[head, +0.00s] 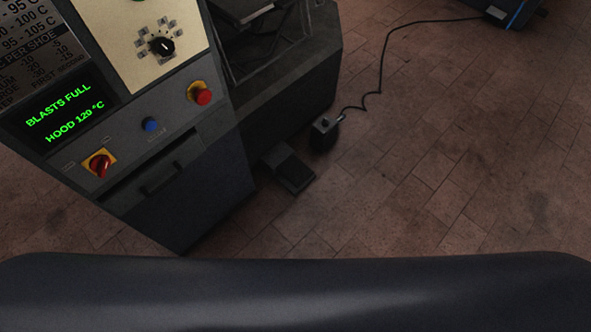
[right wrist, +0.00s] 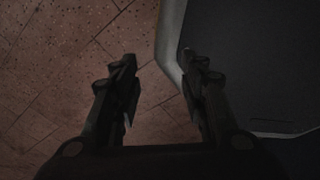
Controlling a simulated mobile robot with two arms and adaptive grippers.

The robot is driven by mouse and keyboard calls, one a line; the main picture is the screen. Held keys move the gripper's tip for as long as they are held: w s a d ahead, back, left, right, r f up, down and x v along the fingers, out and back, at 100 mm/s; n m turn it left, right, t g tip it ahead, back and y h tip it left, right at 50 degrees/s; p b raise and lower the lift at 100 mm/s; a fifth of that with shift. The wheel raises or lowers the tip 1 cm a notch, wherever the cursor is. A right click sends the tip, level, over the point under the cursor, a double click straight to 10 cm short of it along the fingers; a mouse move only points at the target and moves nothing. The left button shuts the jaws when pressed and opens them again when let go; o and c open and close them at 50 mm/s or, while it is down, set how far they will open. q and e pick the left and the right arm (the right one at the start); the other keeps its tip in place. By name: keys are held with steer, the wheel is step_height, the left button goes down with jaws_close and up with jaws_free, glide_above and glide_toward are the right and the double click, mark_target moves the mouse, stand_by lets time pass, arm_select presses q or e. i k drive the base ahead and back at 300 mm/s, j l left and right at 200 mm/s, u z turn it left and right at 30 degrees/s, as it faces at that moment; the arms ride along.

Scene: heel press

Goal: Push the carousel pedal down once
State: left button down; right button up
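A dark, flat pedal (head: 290,170) sits low at the foot of the machine, close to the floor, in the head view. No label on it can be read, and I cannot tell whether it is pressed. My right gripper (right wrist: 159,70) shows only in the right wrist view. Its two dark fingers are spread apart with nothing between them, above the tiled floor and beside a dark panel. The pedal cannot be made out in the wrist view. My left gripper is in neither view.
The machine (head: 190,200) stands at the left with knobs, buttons and a green display reading "BLASTS FULL, HOOD 120 °C". A small dark box (head: 324,128) with a cable (head: 381,62) lies beside the pedal. The brown tiled floor (head: 450,170) at the right is mostly clear.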

mark_target(296, 171)
steer(key=i+l+u, duration=0.25)
steer(key=l+u, duration=0.3)
steer(key=i+l+u, duration=0.1)
steer(key=l+u, duration=0.15)
steer(key=l, duration=0.1)
